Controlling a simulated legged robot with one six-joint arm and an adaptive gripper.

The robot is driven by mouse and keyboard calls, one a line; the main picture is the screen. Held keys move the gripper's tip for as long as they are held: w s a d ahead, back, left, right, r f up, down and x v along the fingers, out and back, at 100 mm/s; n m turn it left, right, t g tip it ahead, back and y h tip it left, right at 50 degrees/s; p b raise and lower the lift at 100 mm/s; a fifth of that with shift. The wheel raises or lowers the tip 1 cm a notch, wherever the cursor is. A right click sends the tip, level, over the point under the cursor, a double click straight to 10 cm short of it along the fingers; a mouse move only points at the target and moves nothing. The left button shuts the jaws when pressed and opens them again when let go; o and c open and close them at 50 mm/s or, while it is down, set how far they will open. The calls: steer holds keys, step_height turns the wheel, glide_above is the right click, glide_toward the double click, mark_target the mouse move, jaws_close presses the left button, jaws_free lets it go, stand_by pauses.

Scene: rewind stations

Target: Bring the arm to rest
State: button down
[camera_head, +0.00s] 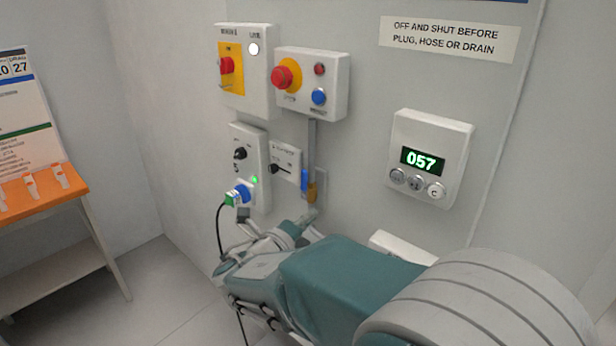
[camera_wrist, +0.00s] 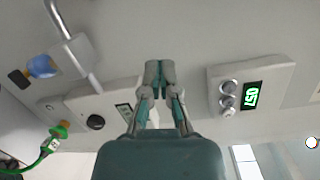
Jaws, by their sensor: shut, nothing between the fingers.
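My gripper (camera_wrist: 157,72) shows in the wrist view with its two slim grey-and-teal fingers together and nothing between them. It points at the pale wall, between a panel with a black knob and the counter display. In the head view my teal and grey arm reaches across the lower middle, and its links make the fingers hard to pick out. The arm's end is near the wall, below the switch boxes. I cannot tell from the head view how far it stands from the wall.
A red-and-yellow switch box (camera_head: 258,86), a button box (camera_head: 332,99) and a display reading 057 (camera_head: 408,178) are on the wall. A green plug (camera_head: 232,198) with a hanging cable is at the blue socket (camera_head: 243,192). An orange-topped table (camera_head: 35,197) stands left. Floor (camera_head: 165,280) is clear.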

steer(key=s+d+f+m+g, duration=0.1)
steer(key=s+d+m+g, duration=0.4)
steer(key=d+m, duration=0.5)
steer(key=s+d+m+g, duration=0.4)
steer(key=s+d+m, duration=0.2)
steer(key=d+m, duration=0.4)
steer(key=s+f+m+g+y, duration=0.1)
steer(key=s+m+y, duration=0.7)
steer(key=m, duration=1.7)
steer(key=s+f, duration=0.1)
steer(key=s, duration=0.5)
steer(key=shift+a+m, duration=0.2)
steer(key=shift+m, duration=0.1)
